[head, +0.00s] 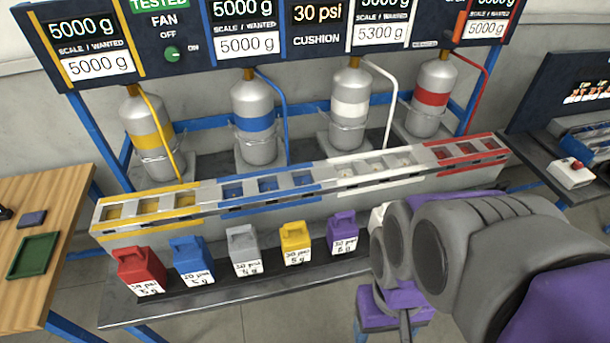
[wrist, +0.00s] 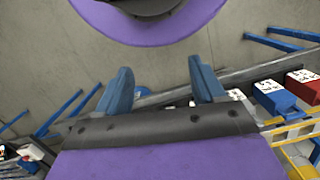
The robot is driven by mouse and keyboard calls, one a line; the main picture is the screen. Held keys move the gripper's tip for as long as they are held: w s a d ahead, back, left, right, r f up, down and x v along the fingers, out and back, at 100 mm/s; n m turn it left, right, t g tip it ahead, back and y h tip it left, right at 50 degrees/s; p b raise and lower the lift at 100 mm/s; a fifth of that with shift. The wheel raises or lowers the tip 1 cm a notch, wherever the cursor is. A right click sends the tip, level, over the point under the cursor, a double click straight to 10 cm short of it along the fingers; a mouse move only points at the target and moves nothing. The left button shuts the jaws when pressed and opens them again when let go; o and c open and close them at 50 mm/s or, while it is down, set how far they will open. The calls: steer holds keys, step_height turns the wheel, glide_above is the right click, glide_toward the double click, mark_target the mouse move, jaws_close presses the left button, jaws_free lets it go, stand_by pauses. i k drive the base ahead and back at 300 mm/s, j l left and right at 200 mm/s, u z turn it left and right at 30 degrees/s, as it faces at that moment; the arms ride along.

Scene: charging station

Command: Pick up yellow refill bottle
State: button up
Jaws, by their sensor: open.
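The yellow refill bottle (head: 295,238) is a small yellow jug with a handle and a white label. It stands upright on the dark shelf (head: 210,297) in front of the dispenser rail, between a grey bottle (head: 243,245) and a purple bottle (head: 342,230). My gripper (wrist: 162,88) shows in the wrist view with two blue fingers spread apart and nothing between them. In the head view my arm reaches in from the right, and its fingers cannot be made out. The yellow bottle cannot be made out in the wrist view.
A red bottle (head: 141,270) and a blue bottle (head: 193,260) stand left of the grey one. The long slotted rail (head: 330,178) runs behind the row, with tall banded cylinders at the back. A wooden table (head: 60,205) is at left, and a dark bench (head: 545,150) at right.

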mark_target(295, 239)
steer(key=k+j+u, duration=0.1)
steer(key=j, duration=0.3)
steer(key=k+j, duration=0.15)
steer(key=j, duration=0.25)
steer(key=k+j+u, duration=0.15)
steer(key=j, duration=0.25)
steer(key=i, duration=0.05)
